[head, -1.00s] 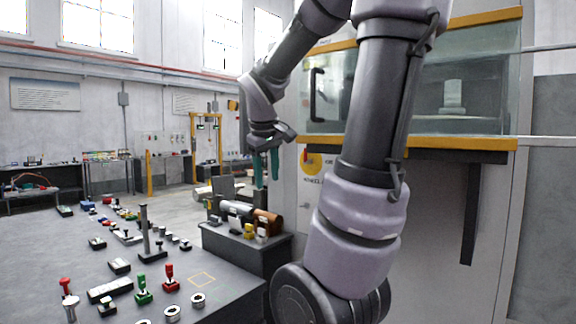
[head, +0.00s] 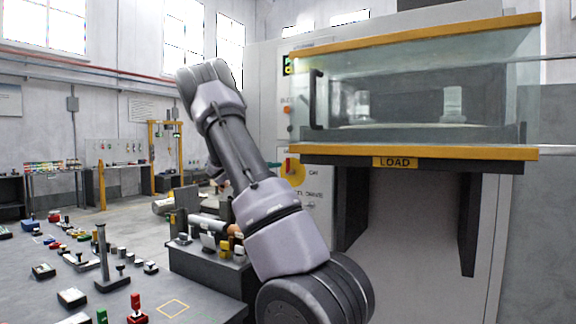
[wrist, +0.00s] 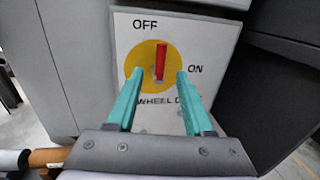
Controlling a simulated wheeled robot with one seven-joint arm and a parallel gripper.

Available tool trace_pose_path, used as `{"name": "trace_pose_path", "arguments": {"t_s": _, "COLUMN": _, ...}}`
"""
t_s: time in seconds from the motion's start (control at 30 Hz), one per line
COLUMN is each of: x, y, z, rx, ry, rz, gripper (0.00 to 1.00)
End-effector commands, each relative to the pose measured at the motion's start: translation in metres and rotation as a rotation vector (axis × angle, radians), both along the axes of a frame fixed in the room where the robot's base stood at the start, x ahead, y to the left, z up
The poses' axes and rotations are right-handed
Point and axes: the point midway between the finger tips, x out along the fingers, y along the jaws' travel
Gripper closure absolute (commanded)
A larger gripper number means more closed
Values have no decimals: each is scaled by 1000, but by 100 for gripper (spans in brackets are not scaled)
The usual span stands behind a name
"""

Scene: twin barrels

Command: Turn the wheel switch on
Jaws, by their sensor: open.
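The wheel switch is a yellow disc with a red handle (wrist: 160,62) on a white plate marked OFF, ON and WHEEL D-. The handle stands nearly upright, close to the OFF side, with ON to its right. In the head view the switch (head: 291,170) is on the machine's front, left of the LOAD shelf. My gripper (wrist: 159,74) is open, its two teal fingers pointing at the disc, one on each side of the handle in the picture. I cannot tell whether the tips touch the plate. In the head view my arm mostly hides the gripper.
A glass-fronted chamber (head: 410,100) with yellow edges juts out above right of the switch. Dark brackets (head: 468,215) stand below it. A dark bench (head: 210,272) with small parts and a table with several pieces lie at left.

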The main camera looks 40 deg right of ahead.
Motion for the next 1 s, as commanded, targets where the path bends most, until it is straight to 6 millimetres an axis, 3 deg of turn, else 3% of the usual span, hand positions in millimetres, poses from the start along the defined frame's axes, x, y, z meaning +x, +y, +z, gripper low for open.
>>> {"name": "trace_pose_path", "arguments": {"t_s": 0.3, "x": 9, "y": -60, "z": -1, "rx": 4, "ry": -2, "rz": -6, "gripper": 48}}
{"name": "trace_pose_path", "arguments": {"t_s": 0.5, "x": 15, "y": -86, "z": 0, "rx": 4, "ry": -4, "rz": -3, "gripper": 48}}
{"name": "trace_pose_path", "arguments": {"t_s": 0.93, "x": 18, "y": -95, "z": 0, "rx": 5, "ry": -4, "rz": -2, "gripper": 48}}
{"name": "trace_pose_path", "arguments": {"t_s": 1.0, "x": 18, "y": -95, "z": 0, "rx": 5, "ry": -4, "rz": -2, "gripper": 75}}
